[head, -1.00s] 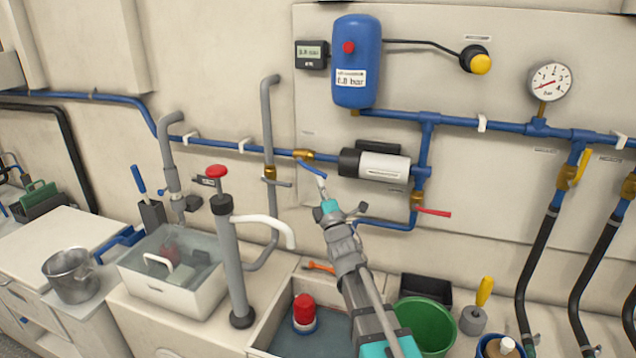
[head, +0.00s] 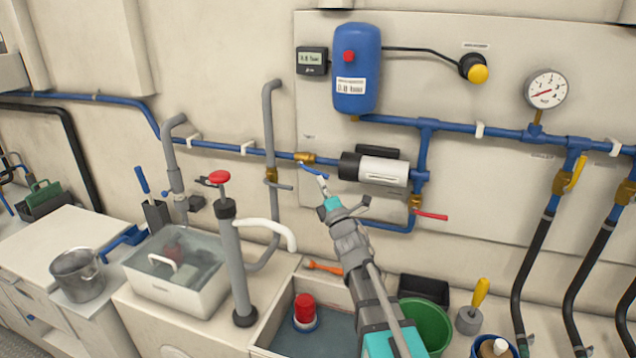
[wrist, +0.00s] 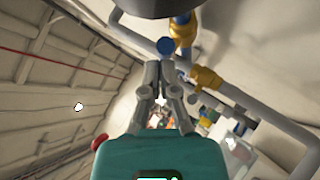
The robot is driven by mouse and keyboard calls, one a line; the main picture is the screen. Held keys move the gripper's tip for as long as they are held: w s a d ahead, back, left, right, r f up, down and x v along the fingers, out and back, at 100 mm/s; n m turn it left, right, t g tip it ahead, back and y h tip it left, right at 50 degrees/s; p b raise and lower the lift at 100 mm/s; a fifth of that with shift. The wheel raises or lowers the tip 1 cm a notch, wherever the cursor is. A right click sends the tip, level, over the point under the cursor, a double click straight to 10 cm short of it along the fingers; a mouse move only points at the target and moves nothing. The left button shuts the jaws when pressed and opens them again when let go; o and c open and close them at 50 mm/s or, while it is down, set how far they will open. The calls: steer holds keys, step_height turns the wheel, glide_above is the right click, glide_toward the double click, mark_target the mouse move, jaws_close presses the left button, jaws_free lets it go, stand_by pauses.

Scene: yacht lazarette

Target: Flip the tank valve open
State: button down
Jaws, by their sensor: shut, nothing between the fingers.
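A brass valve (head: 305,158) with a blue lever (head: 312,170) sits on the blue pipe just left of the white and black pump. I take it as the tank valve, though no readable label confirms this. The lever slants down to the right, across the pipe line. My gripper (head: 322,181) is shut and empty, with its tips at or very near the lever's lower right end; contact cannot be told. In the wrist view the shut fingers (wrist: 160,72) point up at the lever's round blue end (wrist: 165,46), with the brass valve (wrist: 183,30) behind it.
The pump (head: 376,167) is close to the right of my gripper. A red-handled valve (head: 430,216) lies below it, and a grey-lever valve (head: 271,176) to the left. A hand pump (head: 232,250), sink (head: 175,275) and green bucket (head: 428,325) stand below.

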steer(key=shift+r, duration=0.2)
steer(key=shift+d+r, duration=0.1)
steer(key=shift+d, duration=0.1)
steer(key=s+a+b+v, duration=0.1)
steer(key=b+v, duration=0.5)
steer(key=v, duration=0.7)
steer(key=shift+a+b, duration=0.35)
steer(key=shift+a, duration=0.25)
steer(key=shift+s, duration=0.1)
